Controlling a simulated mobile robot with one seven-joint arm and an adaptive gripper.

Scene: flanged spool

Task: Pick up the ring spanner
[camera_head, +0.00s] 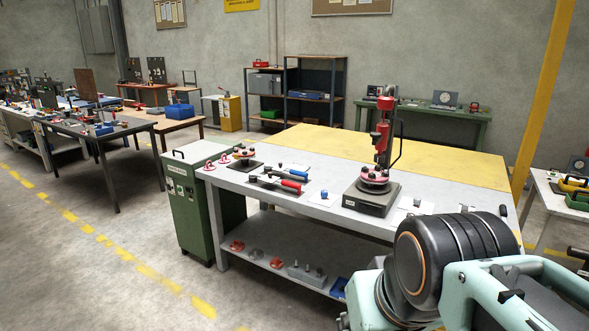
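My arm fills the lower right, in front of the bench's right end. My gripper is not in view.
A red press-like device (384,140) on a dark base stands at the bench's front middle. A green cabinet (195,212) stands at the bench's left end. The lower shelf (262,262) holds several small parts.

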